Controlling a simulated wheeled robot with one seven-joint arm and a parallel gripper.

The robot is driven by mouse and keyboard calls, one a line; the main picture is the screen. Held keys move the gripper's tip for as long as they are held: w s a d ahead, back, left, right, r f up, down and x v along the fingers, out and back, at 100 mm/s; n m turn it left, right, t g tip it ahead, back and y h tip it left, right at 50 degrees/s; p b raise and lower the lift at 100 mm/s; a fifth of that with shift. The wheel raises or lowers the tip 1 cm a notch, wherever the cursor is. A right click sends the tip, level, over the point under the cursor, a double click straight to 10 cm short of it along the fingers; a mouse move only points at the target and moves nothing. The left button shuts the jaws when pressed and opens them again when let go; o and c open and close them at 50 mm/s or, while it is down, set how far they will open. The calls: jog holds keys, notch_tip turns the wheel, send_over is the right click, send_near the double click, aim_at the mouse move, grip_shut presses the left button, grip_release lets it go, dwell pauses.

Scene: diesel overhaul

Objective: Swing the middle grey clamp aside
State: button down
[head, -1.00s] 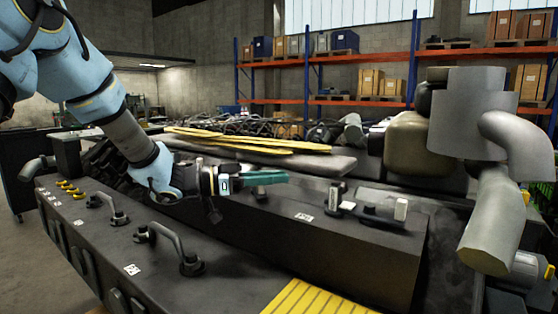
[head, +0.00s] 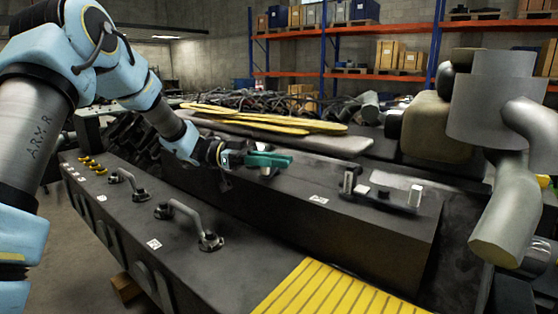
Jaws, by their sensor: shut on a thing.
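My gripper (head: 272,160), with teal jaws, is at the far top edge of the long dark block, in the middle of the head view. It is shut on a small grey piece (head: 266,173), which shows just below the jaws and appears to be the middle grey clamp. The jaws hide most of it, so I cannot tell its angle. Another clamp (head: 385,197) with a dark bar and light grey upright ends sits on the block to the right, apart from my gripper.
A lower dark ledge (head: 120,215) carries curved grey handles (head: 187,217) and yellow knobs (head: 92,164). Yellow strips (head: 290,119) lie behind my gripper. A large grey pipe (head: 505,190) stands at the right. A ribbed yellow panel (head: 330,292) is in front.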

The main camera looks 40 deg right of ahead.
jog(key=shift+r, duration=0.1)
jog(key=c, duration=0.8)
grip_release()
jog(key=shift+o, duration=0.2)
jog(key=shift+w, duration=0.1)
jog(key=b+v, duration=0.3)
jog(key=v, duration=0.7)
jog(key=shift+w+a+b, duration=0.25)
jog(key=shift+w+b, duration=0.05)
